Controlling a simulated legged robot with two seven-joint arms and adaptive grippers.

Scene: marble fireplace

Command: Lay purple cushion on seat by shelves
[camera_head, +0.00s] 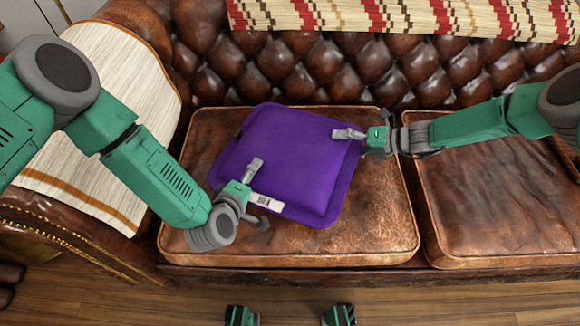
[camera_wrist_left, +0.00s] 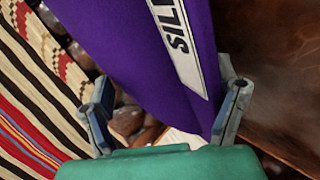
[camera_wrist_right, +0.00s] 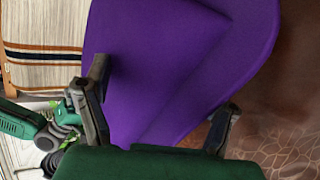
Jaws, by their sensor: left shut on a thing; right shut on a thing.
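The purple cushion (camera_head: 287,160) is over the left brown leather seat (camera_head: 375,230) of the sofa, turned at an angle. Whether it touches the seat I cannot tell. My left gripper (camera_head: 255,193) is shut on the cushion's near left edge, beside a white label with dark letters (camera_head: 267,202). My right gripper (camera_head: 358,140) is shut on its right edge. The left wrist view shows the purple cloth and label (camera_wrist_left: 178,45) between the fingers (camera_wrist_left: 165,110). The right wrist view shows the cushion (camera_wrist_right: 170,70) between the fingers (camera_wrist_right: 160,110).
The tufted sofa back (camera_head: 330,70) rises behind, with a patterned blanket (camera_head: 400,16) over its top. A striped cream throw (camera_head: 110,80) covers the left armrest. A second seat cushion (camera_head: 500,200) lies bare to the right. Wooden floor (camera_head: 420,302) shows in front. No shelves show.

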